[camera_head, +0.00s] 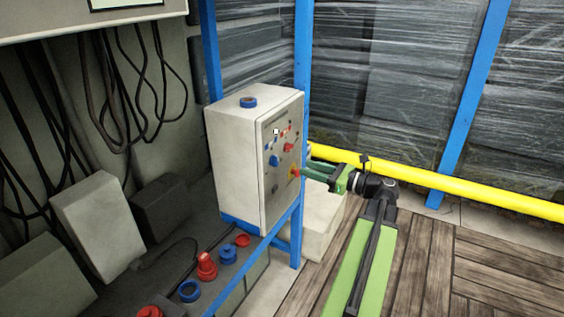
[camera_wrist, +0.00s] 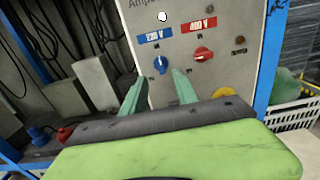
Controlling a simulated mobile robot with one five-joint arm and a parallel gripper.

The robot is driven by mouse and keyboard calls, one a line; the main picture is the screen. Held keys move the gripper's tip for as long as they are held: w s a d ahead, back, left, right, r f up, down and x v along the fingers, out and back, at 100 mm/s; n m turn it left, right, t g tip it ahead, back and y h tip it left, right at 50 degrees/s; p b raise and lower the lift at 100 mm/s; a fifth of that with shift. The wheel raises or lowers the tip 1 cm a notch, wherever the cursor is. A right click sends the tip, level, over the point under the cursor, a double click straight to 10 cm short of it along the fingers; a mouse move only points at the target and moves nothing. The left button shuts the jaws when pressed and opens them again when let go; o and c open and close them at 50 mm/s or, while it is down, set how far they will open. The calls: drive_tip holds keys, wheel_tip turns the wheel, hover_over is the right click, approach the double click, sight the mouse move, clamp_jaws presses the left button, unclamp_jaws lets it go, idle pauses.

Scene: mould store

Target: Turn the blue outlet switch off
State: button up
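The blue outlet switch is a round blue knob (camera_wrist: 161,64) on the front of a pale control box (camera_head: 232,160), under a blue 230 V label (camera_wrist: 156,36). It also shows in the head view (camera_head: 274,160). A small white mark on it looks roughly upright. My gripper (camera_wrist: 159,80) has two green fingers, spread open and empty. In the wrist view the knob shows just beyond the gap between the fingertips. In the head view my gripper (camera_head: 304,171) is at the box's right side, and its exact distance from the panel is unclear.
A red knob (camera_wrist: 203,54) under a 400 V label sits right of the blue one. A yellow-and-red knob (camera_head: 294,173) is lower on the panel. A blue post (camera_head: 303,60) and yellow rail (camera_head: 440,185) stand near the arm. Wooden floor at right is clear.

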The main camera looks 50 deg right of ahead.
sight(275, 161)
drive_tip(key=x, duration=1)
drive_tip(key=shift+w, duration=0.35)
clamp_jaws()
